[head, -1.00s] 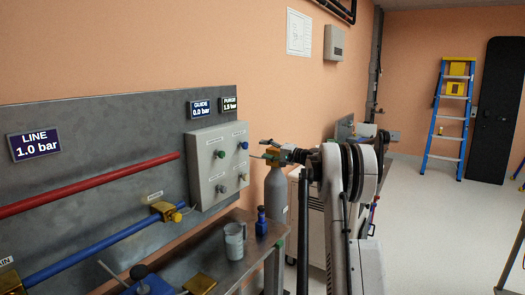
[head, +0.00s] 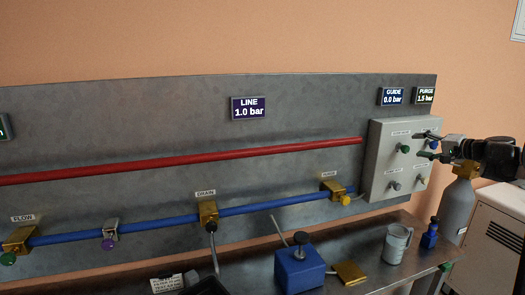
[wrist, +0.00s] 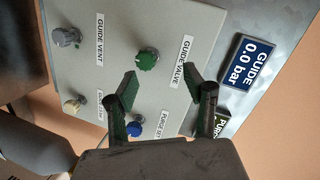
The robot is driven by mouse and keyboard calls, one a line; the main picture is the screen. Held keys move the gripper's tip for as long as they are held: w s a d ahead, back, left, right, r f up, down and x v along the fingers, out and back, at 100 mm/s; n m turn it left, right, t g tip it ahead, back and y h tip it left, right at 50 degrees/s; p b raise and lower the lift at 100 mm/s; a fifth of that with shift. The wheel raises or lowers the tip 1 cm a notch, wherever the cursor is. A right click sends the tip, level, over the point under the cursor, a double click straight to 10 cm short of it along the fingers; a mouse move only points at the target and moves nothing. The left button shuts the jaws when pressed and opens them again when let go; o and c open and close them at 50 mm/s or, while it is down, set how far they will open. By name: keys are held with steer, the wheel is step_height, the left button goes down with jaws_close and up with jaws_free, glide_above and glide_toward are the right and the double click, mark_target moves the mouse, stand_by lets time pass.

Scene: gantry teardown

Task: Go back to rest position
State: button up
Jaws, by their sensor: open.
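My gripper (head: 428,146) is open and empty at the right of the head view, in front of the grey control panel (head: 382,172). In the wrist view my gripper (wrist: 160,95) has its two dark fingers spread wide apart. Between and beyond them, the green guide valve knob (wrist: 148,60) and the blue purge knob (wrist: 134,129) show on the panel. Neither finger visibly holds a knob. The guide vent knob (wrist: 66,37) is grey. The guide display (head: 392,96) reads 0.0 bar, the purge display (head: 425,95) 1.5 bar and the line display (head: 249,108) 1.0 bar.
A red pipe (head: 200,159) and a blue pipe (head: 270,206) run along the wall board. The bench below holds a blue box (head: 299,268), a brass block (head: 349,272), a metal mug (head: 396,244) and a small blue bottle (head: 430,235). A gas cylinder (head: 457,208) stands right of the bench.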

steer(key=s+a+r+n+g, duration=0.1)
steer(key=s+a+g, duration=0.15)
steer(key=a, duration=0.65)
steer(key=s+a+r+n+g, duration=0.1)
steer(key=s+a, duration=0.3)
steer(key=a, duration=0.6)
steer(key=s+a+f+n+g+h, duration=0.1)
steer(key=s+a+f+n+g, duration=0.15)
steer(key=s+a, duration=0.95)
steer(key=s+a+f+n+h, duration=0.1)
steer(key=s+a+f, duration=0.2)
steer(key=s, duration=0.5)
steer(key=s+a+f+n+h, duration=0.1)
steer(key=s+a+f, duration=0.3)
steer(key=s, duration=0.5)
steer(key=s+a+f+n+g+h, duration=0.1)
steer(key=s+a+f+n+h, duration=0.1)
steer(key=s+f, duration=0.4)
steer(key=s+a+n, duration=0.1)
steer(key=s+a, duration=0.1)
steer(key=s, duration=0.1)
steer(key=shift+s, duration=0.1)
stand_by(0.5)
